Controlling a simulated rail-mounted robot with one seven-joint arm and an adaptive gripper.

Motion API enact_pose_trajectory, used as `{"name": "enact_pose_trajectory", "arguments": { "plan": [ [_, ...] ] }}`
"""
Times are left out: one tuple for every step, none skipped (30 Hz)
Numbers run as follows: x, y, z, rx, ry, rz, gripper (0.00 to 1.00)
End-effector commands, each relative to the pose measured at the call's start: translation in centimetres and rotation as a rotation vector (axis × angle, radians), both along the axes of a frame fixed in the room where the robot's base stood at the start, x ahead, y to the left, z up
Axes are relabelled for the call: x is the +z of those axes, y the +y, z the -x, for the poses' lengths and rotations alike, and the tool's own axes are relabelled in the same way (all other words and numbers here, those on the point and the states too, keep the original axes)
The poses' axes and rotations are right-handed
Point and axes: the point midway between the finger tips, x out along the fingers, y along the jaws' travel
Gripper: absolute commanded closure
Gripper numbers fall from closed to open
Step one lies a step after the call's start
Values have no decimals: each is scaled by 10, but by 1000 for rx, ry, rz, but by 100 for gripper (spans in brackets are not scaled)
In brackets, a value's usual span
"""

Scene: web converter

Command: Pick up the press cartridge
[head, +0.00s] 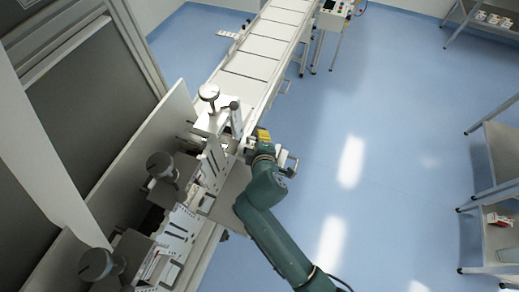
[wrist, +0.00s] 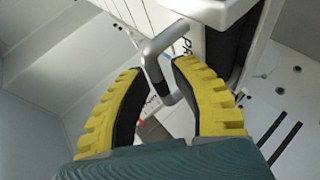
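In the wrist view, a white block with dark lettering starting "PR" (wrist: 189,43) stands close ahead; I take it to be the press cartridge. A grey metal bar handle (wrist: 153,48) sticks out from it. My gripper (wrist: 158,70) is open, with its two yellow-backed fingers on either side of the handle. I see gaps between the handle and the fingers, and cannot tell whether either touches. In the head view, my gripper (head: 262,136) is beside the white machine modules. The cartridge cannot be told apart clearly there.
A row of machine stations with round knobs (head: 160,165) runs along the left. A white conveyor (head: 255,62) extends to the back. A control panel (head: 333,12) stands beside it. Shelves (head: 500,150) stand at the right edge. The blue floor between is clear.

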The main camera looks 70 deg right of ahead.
Motion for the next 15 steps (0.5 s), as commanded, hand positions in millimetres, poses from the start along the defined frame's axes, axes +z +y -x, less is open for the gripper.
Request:
{"name": "enact_pose_trajectory", "arguments": {
  "plan": [
    [0,0,0,1,-1,0,74],
    [0,0,0,1,-1,0,74],
    [0,0,0,1,-1,0,74],
    [0,0,0,1,-1,0,74],
    [0,1,0,1,-1,0,76],
    [0,1,0,1,-1,0,83],
    [0,1,0,1,-1,0,89],
    [0,1,0,1,-1,0,95],
    [0,1,0,1,-1,0,100],
    [0,1,0,1,-1,0,100],
    [0,1,0,1,-1,0,100],
    [0,1,0,1,-1,0,100],
    [0,1,0,1,-1,0,100],
    [0,1,0,1,-1,0,100],
    [0,1,0,1,-1,0,100]
  ]
}}
